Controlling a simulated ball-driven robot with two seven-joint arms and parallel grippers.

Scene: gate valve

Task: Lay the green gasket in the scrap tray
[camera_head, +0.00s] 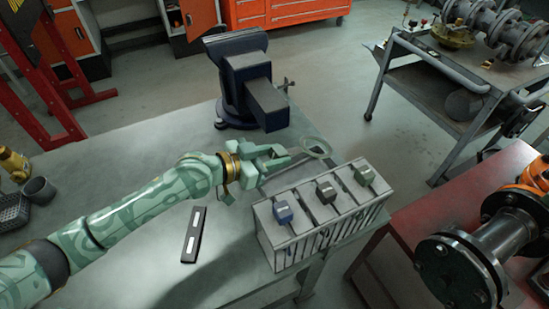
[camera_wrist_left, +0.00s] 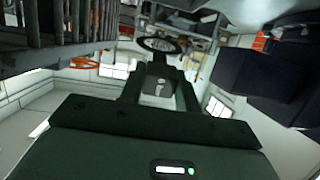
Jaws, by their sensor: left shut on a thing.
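The green gasket (camera_head: 317,156) is a thin ring held out in front of my left gripper (camera_head: 287,157), which is shut on its near edge. The gasket is in the air above the far left corner of a pale slatted crate. In the left wrist view the gasket (camera_wrist_left: 160,51) shows as a dark ring seen nearly edge-on, beyond the fingers (camera_wrist_left: 160,88). The pale crate (camera_head: 300,248) has a divided top with blue, dark grey and green blocks on it. I cannot tell which part here is the scrap tray. My right gripper is not in view.
A dark blue vise (camera_head: 247,80) stands on the workbench (camera_head: 130,150) behind my gripper. A black bar-shaped tool (camera_head: 193,235) lies left of the crate. A grey cup (camera_head: 39,189) stands at far left. A flanged pipe (camera_head: 470,255) occupies the right.

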